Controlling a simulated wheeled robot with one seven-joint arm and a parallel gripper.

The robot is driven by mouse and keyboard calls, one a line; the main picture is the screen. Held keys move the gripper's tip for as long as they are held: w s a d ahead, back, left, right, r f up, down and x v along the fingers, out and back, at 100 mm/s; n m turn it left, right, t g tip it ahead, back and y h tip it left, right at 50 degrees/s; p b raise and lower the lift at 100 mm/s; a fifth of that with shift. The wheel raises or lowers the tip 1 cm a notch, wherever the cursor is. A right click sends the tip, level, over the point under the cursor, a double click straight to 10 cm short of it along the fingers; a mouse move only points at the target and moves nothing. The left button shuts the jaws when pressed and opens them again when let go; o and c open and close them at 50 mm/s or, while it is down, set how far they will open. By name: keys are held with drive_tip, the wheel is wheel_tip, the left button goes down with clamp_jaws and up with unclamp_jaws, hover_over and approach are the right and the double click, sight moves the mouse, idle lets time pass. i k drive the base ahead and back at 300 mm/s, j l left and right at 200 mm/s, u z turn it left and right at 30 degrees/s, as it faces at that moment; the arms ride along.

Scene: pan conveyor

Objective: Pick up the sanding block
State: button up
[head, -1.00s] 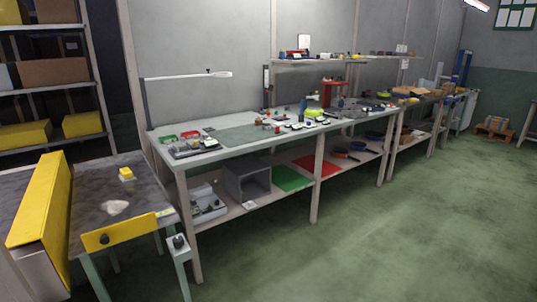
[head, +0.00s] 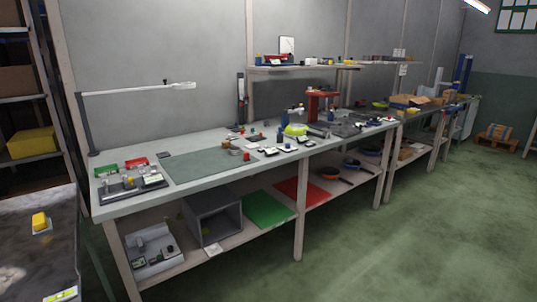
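A small yellow block (head: 40,221) lies on the dark, worn top of a low table (head: 66,252) at the left edge of the head view. It may be the sanding block, but I cannot tell for sure at this size. Many small items also stand on the long workbench (head: 118,206), too small to identify surely. My gripper is not in view.
The bench holds a green mat (head: 205,166), a lamp (head: 140,89) and a red stand (head: 313,104). Its lower shelf carries a grey open box (head: 213,219), a green panel (head: 267,209) and pans. The green floor (head: 400,250) at right is clear.

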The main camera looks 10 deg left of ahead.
sight(226, 144)
drive_tip(key=i+l+u, duration=0.15)
drive_tip(key=i+u, duration=0.15)
drive_tip(key=i, duration=0.3)
drive_tip(key=i+l+u, duration=0.35)
drive_tip(key=i, duration=0.3)
drive_tip(key=i+l+u, duration=0.3)
drive_tip(key=i, duration=0.25)
drive_tip(key=l, duration=0.1)
